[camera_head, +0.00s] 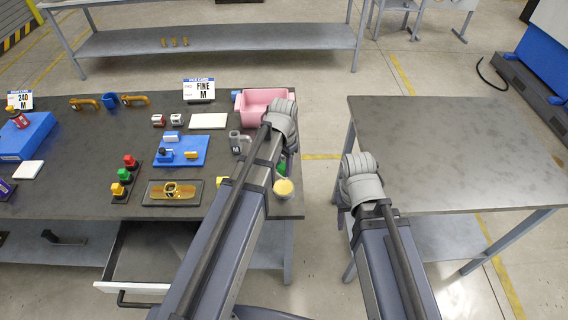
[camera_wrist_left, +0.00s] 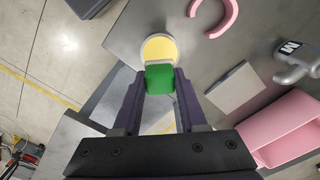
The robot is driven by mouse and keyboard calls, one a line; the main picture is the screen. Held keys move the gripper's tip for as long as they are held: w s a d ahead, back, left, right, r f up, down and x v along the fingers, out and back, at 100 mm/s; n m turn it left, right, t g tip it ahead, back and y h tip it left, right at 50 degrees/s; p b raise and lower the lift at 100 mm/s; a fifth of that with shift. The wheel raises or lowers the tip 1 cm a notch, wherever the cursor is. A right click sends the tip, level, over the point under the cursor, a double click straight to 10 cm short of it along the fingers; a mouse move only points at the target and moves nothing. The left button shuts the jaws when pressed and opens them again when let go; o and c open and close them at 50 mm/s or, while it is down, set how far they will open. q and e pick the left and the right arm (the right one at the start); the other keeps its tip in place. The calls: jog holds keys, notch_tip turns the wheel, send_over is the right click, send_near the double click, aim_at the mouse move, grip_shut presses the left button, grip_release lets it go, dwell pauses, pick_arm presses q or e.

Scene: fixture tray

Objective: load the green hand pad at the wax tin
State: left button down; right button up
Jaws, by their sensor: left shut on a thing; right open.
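The green hand pad (camera_wrist_left: 159,79) is gripped between the fingertips of my left gripper (camera_wrist_left: 160,88) in the left wrist view. A sliver of the pad (camera_head: 281,168) shows beside my left arm in the head view. The wax tin (camera_wrist_left: 158,48), round with a yellow top, lies just beyond the pad in the wrist view; I cannot tell whether they touch. The tin also shows in the head view (camera_head: 284,189), near the dark table's right edge. My left fingers are hidden by my arm in the head view. My right wrist shows there, but its fingers are hidden.
A pink bin (camera_head: 262,97), a grey mug-like part marked M (camera_head: 236,143) and a white slab (camera_head: 208,121) stand near the left arm. A blue fixture (camera_head: 181,152) and a yellow part on a plate (camera_head: 173,193) lie further left. The right-hand table (camera_head: 450,150) is bare.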

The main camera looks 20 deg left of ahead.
pick_arm(q)
jog(key=shift+w+f+b, duration=0.1)
jog(key=shift+f+b, duration=0.4)
jog(key=shift+f, duration=0.1)
notch_tip(320, 180, down, 5)
jog(key=b, duration=0.4)
jog(key=shift+r+b, duration=0.15)
jog(key=shift+b, duration=0.2)
jog(key=shift+f+b, duration=0.55)
dwell(1.3)
jog(key=shift+r, duration=0.15)
notch_tip(320, 180, up, 7)
jog(key=p, duration=0.7)
jog(key=shift+f, duration=0.2)
jog(key=shift+f+b, duration=0.95)
jog(key=shift+b, duration=0.05)
jog(key=shift+r, duration=0.15)
